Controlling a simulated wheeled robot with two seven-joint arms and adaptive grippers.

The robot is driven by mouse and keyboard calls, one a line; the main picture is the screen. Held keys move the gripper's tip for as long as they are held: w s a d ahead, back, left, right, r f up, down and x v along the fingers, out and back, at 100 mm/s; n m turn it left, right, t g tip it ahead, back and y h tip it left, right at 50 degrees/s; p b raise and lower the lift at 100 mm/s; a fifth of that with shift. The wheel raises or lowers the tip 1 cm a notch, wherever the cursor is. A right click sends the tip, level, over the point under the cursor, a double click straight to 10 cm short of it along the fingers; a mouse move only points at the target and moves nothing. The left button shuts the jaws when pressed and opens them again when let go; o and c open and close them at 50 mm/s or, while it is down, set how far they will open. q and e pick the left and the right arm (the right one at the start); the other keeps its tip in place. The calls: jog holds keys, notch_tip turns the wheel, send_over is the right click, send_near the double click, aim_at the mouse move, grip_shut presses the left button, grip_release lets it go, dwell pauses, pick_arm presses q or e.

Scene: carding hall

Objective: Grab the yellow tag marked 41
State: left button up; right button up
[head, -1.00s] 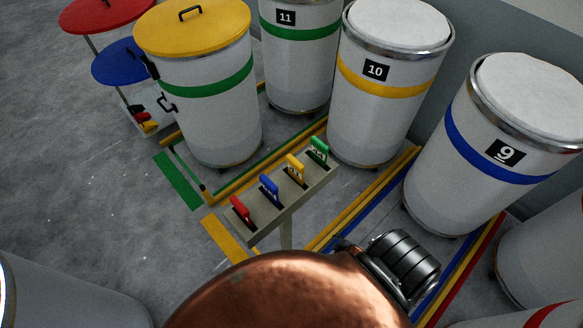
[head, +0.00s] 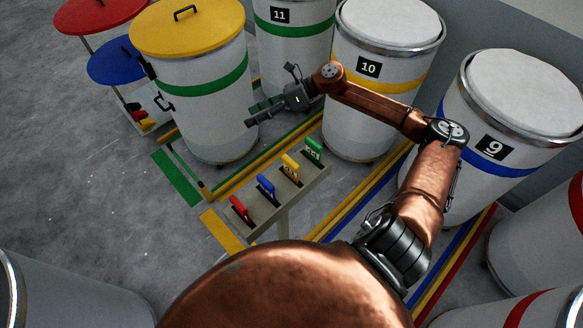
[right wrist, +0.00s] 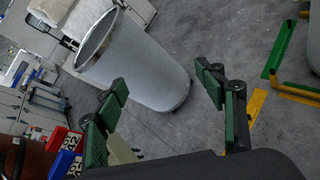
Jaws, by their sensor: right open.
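The yellow tag (head: 290,166) stands upright in a slot of the grey rack (head: 262,215), between the blue tag (head: 266,186) and the green tag (head: 312,150). Its number is too small to read for certain. The red tag (head: 239,208) is at the rack's near left end. My right gripper (head: 254,113) is open and empty, beyond and to the left of the yellow tag in the head view, with its fingers pointing left. The right wrist view shows the red tag (right wrist: 56,137) and blue tag (right wrist: 65,164) at lower left; the yellow tag is not visible there. My left gripper is out of view.
Large white drums, including one marked 10 (head: 386,60) and one marked 9 (head: 510,130), stand behind and right of the rack. A yellow-lidded drum (head: 190,100) stands at the left. Bare floor (head: 90,200) lies at left.

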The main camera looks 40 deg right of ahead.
jog(key=s+a+r+n+g+h, duration=0.2)
jog(key=s+r+n+g, duration=0.3)
jog(key=s, duration=0.4)
jog(key=r+n+g+h+p, duration=0.1)
jog(key=r+n+h+p, duration=0.1)
jog(key=n+h, duration=0.35)
send_over(291, 160)
jog(key=w+d, duration=0.1)
jog(key=d, duration=0.2)
jog(key=shift+n, duration=0.65)
jog(key=p+x, duration=0.1)
jog(key=x, duration=0.3)
jog(key=s+p+x, duration=0.1)
jog(key=x, duration=0.1)
jog(key=shift+a+f+p, duration=0.3)
jog(key=shift+p, duration=0.05)
jog(key=shift+a+f, duration=0.1)
jog(key=shift+f, duration=0.4)
jog(key=c, duration=1.3)
jog(key=shift+o, duration=0.2)
jog(key=shift+r, duration=0.15)
